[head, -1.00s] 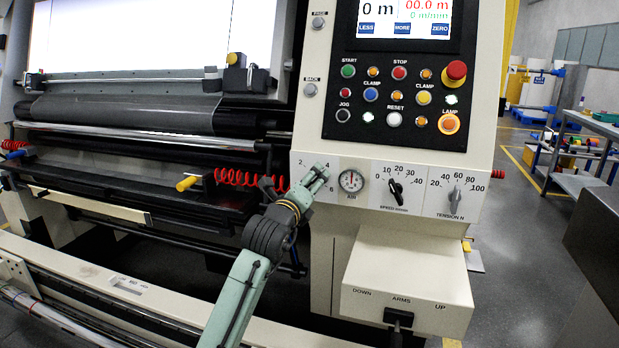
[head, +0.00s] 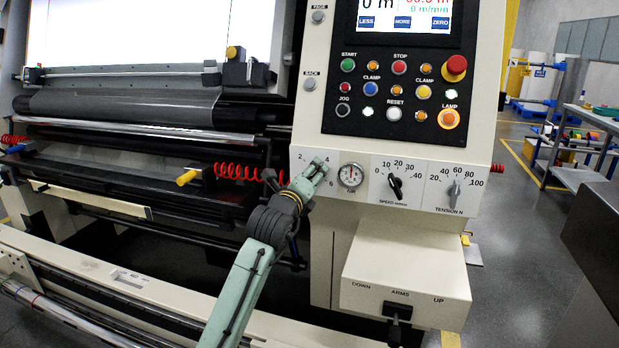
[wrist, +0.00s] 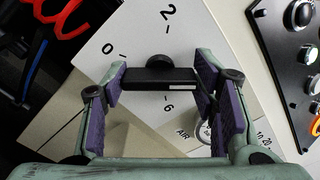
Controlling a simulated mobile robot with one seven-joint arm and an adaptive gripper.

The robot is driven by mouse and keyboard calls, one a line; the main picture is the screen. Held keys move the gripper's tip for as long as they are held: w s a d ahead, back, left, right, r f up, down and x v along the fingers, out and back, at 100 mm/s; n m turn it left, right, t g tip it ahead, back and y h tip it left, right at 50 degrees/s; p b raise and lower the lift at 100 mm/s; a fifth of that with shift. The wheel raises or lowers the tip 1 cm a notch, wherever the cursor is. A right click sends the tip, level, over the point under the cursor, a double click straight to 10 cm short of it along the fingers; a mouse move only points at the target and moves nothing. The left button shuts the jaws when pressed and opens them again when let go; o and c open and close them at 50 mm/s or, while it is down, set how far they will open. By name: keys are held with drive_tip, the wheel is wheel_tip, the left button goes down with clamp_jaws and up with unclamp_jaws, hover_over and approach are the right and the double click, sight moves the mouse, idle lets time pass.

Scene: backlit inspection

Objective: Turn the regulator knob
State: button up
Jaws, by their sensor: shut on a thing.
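The regulator knob (wrist: 158,79) shows in the wrist view as a black bar with a rounded black part behind it, on a pale panel marked 0, 2 and 6. My gripper (wrist: 160,84) has one purple-padded finger at each end of the bar and is shut on it. In the head view my gripper (head: 317,168) reaches the left part of the machine's front panel, just left of the round air gauge (head: 351,175). There it hides the knob, and the numbers 2, 4 and 6 show around it.
The speed knob (head: 395,184) and tension knob (head: 455,190) are to the right of the gauge. The dark button panel (head: 393,72) is above. A red coiled hose (head: 238,172) and the machine's rollers lie to the left. A box with the arms lever (head: 397,311) juts out below.

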drive_tip(key=c, duration=0.3)
